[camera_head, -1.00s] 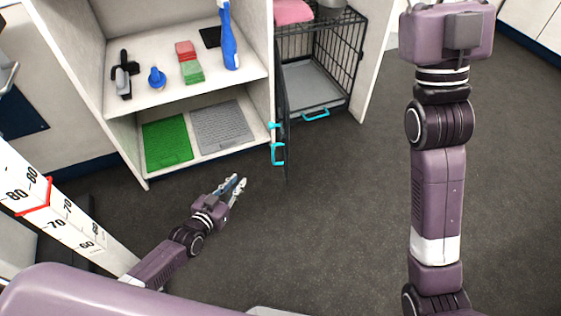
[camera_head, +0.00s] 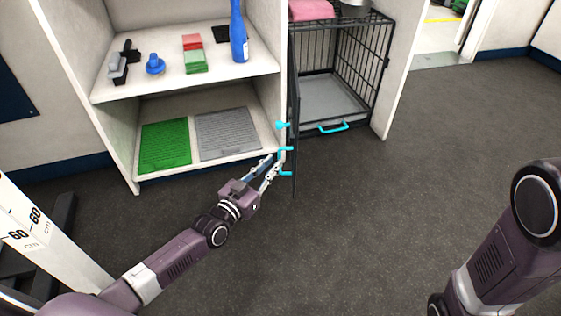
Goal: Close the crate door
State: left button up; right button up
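The black wire crate (camera_head: 382,62) stands in the cabinet's right bay. Its door (camera_head: 294,110) is swung open and seen nearly edge-on, sticking out toward me at the bay's left side. Cyan handle parts (camera_head: 286,149) and a cyan knob (camera_head: 282,125) sit on the door's left face. My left gripper (camera_head: 274,165) is at the door's lower handle with its fingers apart. I cannot tell whether the fingertips touch the handle. My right arm shows at the lower right, but its gripper is out of view.
A tray with a cyan handle (camera_head: 333,127) lies in the crate's bottom. Left shelves hold a blue bottle (camera_head: 239,32), brushes, red and green blocks, a green mat (camera_head: 165,146) and a grey mat (camera_head: 227,133). The dark floor (camera_head: 370,210) right of the door is clear.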

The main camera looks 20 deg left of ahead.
aim_at(280, 172)
pick_arm(q)
jog(key=b+x, duration=0.2)
jog(key=x, duration=0.2)
jog(key=shift+w+d, duration=0.1)
jog(key=shift+w, duration=0.25)
grip_shut()
